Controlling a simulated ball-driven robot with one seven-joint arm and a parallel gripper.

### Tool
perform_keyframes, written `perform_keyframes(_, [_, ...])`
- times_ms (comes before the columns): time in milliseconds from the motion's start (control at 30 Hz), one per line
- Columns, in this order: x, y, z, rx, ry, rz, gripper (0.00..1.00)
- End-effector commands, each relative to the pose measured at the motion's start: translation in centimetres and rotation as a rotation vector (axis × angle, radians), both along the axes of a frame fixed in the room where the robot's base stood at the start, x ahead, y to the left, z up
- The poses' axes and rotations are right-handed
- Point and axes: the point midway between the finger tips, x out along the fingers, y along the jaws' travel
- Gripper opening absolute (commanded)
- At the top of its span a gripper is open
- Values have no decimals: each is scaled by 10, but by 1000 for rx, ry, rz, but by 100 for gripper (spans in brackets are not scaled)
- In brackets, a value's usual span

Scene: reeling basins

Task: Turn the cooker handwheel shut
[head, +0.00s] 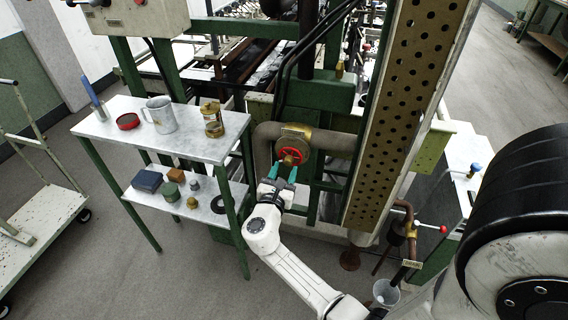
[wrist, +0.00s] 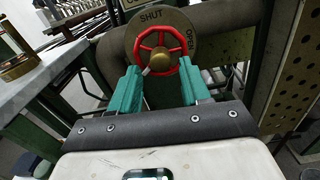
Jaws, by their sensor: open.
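The cooker handwheel (head: 291,156) is a small red spoked wheel with a brass hub, on a pipe at the front of the green machine. In the wrist view the handwheel (wrist: 159,51) faces me, in front of a round plate (wrist: 187,20) marked SHUT at the top and OPEN at the right. A pale mark shows at the wheel's lower left. My gripper (head: 282,172) has teal fingers and is open. In the wrist view my gripper (wrist: 157,82) has one finger at each side of the wheel's lower part. I cannot tell whether they touch the rim.
A two-level side table (head: 104,122) stands left of my arm, with a mug (head: 160,115), a brass-coloured lantern-like item (head: 212,120) and small blocks. A tall perforated panel (head: 405,110) stands close on the right. A white cart (head: 38,225) is far left. Open floor lies in front.

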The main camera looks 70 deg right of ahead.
Motion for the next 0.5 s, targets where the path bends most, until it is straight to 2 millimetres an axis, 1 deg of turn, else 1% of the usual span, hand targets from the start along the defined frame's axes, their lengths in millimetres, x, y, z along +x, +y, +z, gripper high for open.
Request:
perform_keyframes(33, [0, 0, 6, -3, 52, 0, 47])
perform_keyframes(367, [0, 0, 7, -32, 432, -1, 47])
perform_keyframes(500, [0, 0, 7, -47, 615, -1, 47])
